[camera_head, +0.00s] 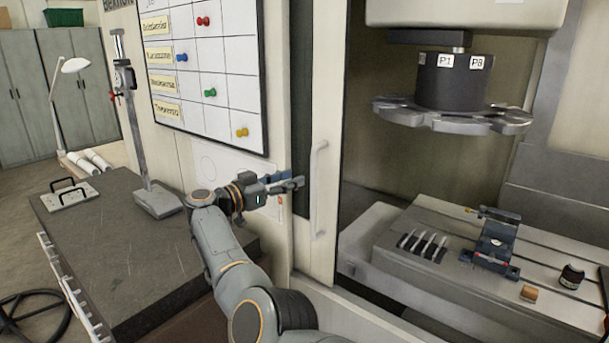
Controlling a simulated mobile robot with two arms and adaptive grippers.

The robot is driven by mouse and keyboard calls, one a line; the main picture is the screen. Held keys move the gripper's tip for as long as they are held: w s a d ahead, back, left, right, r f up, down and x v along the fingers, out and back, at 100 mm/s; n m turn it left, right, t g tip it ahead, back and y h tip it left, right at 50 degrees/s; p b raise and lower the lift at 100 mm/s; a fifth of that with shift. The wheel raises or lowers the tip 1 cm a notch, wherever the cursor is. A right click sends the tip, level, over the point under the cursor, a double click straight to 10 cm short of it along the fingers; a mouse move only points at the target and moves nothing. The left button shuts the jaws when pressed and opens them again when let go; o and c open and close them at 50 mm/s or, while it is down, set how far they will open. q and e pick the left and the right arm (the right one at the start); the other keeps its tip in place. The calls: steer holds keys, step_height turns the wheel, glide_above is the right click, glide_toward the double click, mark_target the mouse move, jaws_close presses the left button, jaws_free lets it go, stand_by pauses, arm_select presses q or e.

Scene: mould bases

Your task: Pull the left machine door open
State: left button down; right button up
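The left machine door (301,235) is a pale upright panel with a narrow dark window strip, left of the machine's opening. Its handle (319,190) is a pale vertical bar. My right gripper (297,178) is just left of the handle, at about the height of its middle, pointing right. Its two fingers look apart, with nothing between them. The fingertips do not appear to be around the handle, and a small gap shows in the picture. My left gripper is not in view.
Right of the door, the machine interior shows a tool carousel (450,110) above a bed (385,262) with a vise (493,245). A dark bench (120,245) with a height gauge (155,200) stands left of my arm. A whiteboard (235,60) hangs behind.

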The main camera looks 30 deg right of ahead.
steer(key=shift+s+a, duration=0.2)
steer(key=shift+a, duration=0.85)
steer(key=shift+s+a, duration=0.2)
steer(key=shift+a, duration=0.8)
steer(key=shift+d+f, duration=0.1)
